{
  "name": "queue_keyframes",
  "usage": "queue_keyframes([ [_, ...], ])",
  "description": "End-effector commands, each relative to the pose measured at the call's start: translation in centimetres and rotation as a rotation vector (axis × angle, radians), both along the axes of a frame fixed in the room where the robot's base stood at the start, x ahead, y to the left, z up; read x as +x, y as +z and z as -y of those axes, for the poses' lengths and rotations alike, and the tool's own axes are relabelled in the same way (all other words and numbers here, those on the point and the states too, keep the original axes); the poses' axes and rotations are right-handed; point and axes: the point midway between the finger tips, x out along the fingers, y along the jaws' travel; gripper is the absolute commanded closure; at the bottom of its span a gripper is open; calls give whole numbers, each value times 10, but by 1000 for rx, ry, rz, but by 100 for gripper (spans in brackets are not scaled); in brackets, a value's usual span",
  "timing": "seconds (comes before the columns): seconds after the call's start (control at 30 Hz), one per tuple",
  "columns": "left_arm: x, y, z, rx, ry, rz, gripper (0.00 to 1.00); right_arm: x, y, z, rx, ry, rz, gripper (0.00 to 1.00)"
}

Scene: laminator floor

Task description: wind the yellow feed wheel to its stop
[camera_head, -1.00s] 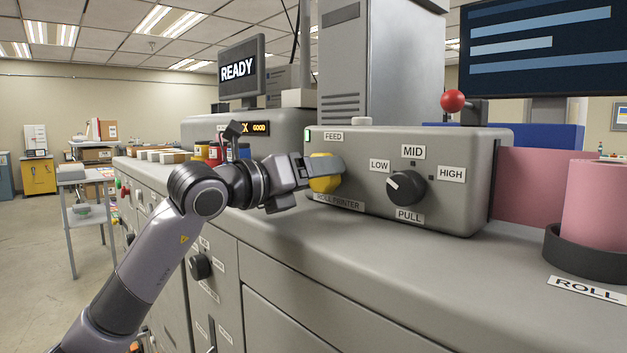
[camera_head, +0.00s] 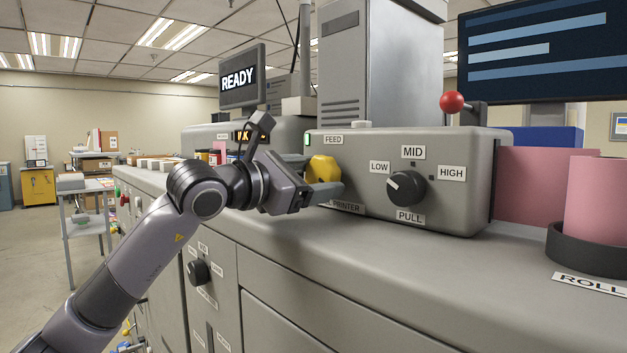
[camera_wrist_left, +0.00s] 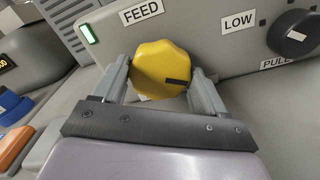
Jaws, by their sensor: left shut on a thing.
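The yellow feed wheel (camera_head: 322,168) is on the front of the grey roll printer housing (camera_head: 455,150), under the FEED label (camera_head: 333,139). It also shows in the left wrist view (camera_wrist_left: 158,62), with a dark mark on its face right of centre. My left gripper (camera_head: 318,182) is shut on the wheel, one finger on each side of it. The gripper is rolled over, and one finger crosses below the wheel in the head view. A small green indicator (camera_wrist_left: 88,33) is lit beside the FEED label. My right gripper is not in view.
A black selector knob (camera_head: 406,188) with LOW, MID, HIGH and PULL labels is right of the wheel. A red-balled lever (camera_head: 452,103) rises behind the housing. A pink roll (camera_head: 597,205) stands at the right. A screen reads READY (camera_head: 238,77).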

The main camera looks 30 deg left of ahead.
Motion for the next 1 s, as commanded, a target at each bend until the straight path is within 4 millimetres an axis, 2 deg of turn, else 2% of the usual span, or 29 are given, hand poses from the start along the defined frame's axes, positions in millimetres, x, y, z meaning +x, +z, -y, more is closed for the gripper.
queue_keyframes([
  [0.5, 0, -2, 0, 439, -1, 147, 58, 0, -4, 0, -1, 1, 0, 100],
  [1.0, 0, -2, 0, 646, -3, 220, 58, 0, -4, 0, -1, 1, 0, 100],
])
